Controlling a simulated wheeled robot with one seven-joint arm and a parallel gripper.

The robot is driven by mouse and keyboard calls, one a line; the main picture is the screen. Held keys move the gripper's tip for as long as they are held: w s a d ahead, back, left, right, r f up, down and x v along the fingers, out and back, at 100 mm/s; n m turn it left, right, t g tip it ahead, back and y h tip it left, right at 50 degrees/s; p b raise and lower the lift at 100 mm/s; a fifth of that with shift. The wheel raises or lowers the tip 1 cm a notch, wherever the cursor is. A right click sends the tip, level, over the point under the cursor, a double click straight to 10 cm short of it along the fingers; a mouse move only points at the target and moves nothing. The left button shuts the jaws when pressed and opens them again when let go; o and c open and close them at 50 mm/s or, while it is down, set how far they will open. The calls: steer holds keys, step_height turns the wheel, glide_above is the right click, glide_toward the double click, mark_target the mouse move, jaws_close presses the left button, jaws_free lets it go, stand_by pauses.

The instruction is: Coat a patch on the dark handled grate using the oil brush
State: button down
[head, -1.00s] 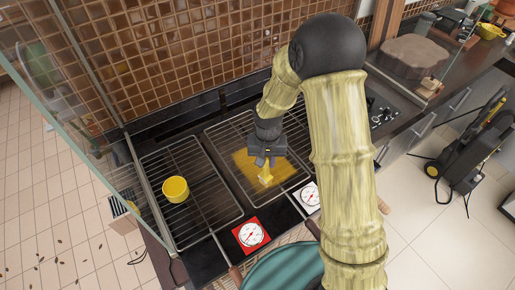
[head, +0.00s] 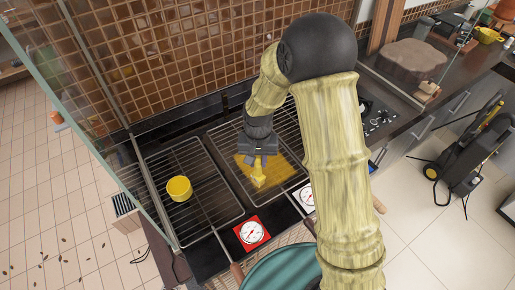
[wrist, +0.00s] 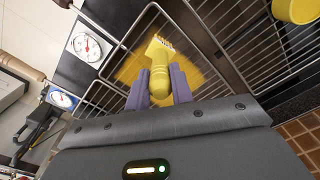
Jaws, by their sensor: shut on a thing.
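My gripper (head: 259,158) is shut on the yellow oil brush (head: 258,179), bristle end pointing down over the right wire grate (head: 226,146). In the wrist view the brush (wrist: 160,73) sits between the purple fingers of my gripper (wrist: 160,88), its pale bristles away from the palm. A golden-yellow oily patch (head: 280,173) covers the middle of this grate, and the brush is over its left part. I cannot tell whether the bristles touch the bars. My arm hides the grate's right side.
A yellow cup (head: 179,189) stands on the left wire grate (head: 210,205). A red-framed gauge (head: 251,233) and a white-framed gauge (head: 307,197) are at the front edge. A glass panel (head: 85,100) borders the left side; a brown tiled wall (head: 170,60) is behind.

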step_height(320, 180, up, 3)
steer(key=shift+w+a+r+p, duration=0.1)
steer(key=shift+w+r+p, duration=0.1)
steer(key=shift+p, duration=0.8)
steer(key=shift+s+a+r, duration=0.2)
steer(key=shift+s+r, duration=0.1)
steer(key=shift+w+d+f, duration=0.1)
steer(key=shift+d, duration=0.2)
steer(key=shift+a, duration=0.15)
steer(key=shift+f, duration=0.1)
